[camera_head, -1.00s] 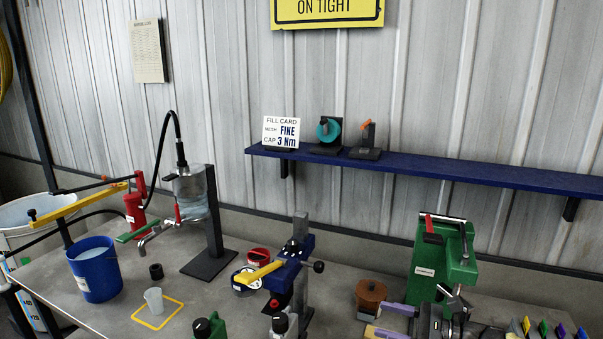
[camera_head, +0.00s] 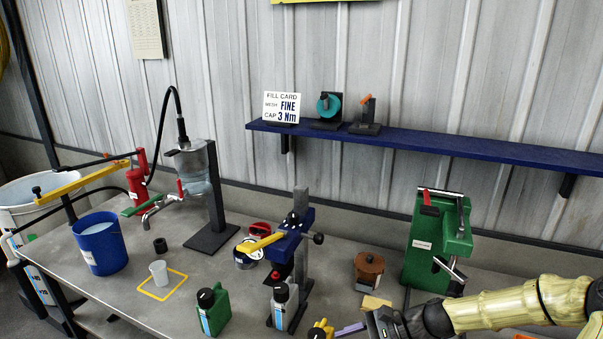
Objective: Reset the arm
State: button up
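My arm, pale yellow with dark joints, comes in from the right edge in the head view. My gripper (camera_head: 382,322) is a dark body low in the picture, right of the middle, partly cut off by the bottom edge. A purple piece (camera_head: 350,330) and a tan piece (camera_head: 376,303) show close beside it; I cannot tell whether they are fingers or things on the bench. The gap between the fingertips does not show clearly, nor anything held.
The green press (camera_head: 437,245) stands behind my arm, a brown round pot (camera_head: 368,268) left of it. The blue clamp stand (camera_head: 290,245), green canister (camera_head: 214,312) and grey bottle (camera_head: 285,305) are farther left. Beyond are a blue bucket (camera_head: 100,245) and a cup (camera_head: 158,272). A blue shelf (camera_head: 430,148) spans the wall.

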jog(key=s+d+f+n+g+h, duration=0.1)
jog(key=s+f+n+g+h, duration=0.15)
jog(key=s+n+h, duration=0.4)
jog(key=s+d+r+n+t+h, duration=0.2)
jog(key=d+r+n+t+h, duration=0.1)
jog(key=r+n, duration=0.5)
jog(key=shift+s+d+t+h, duration=0.35)
jog(key=shift+t+h, duration=0.4)
jog(key=shift+h, duration=0.5)
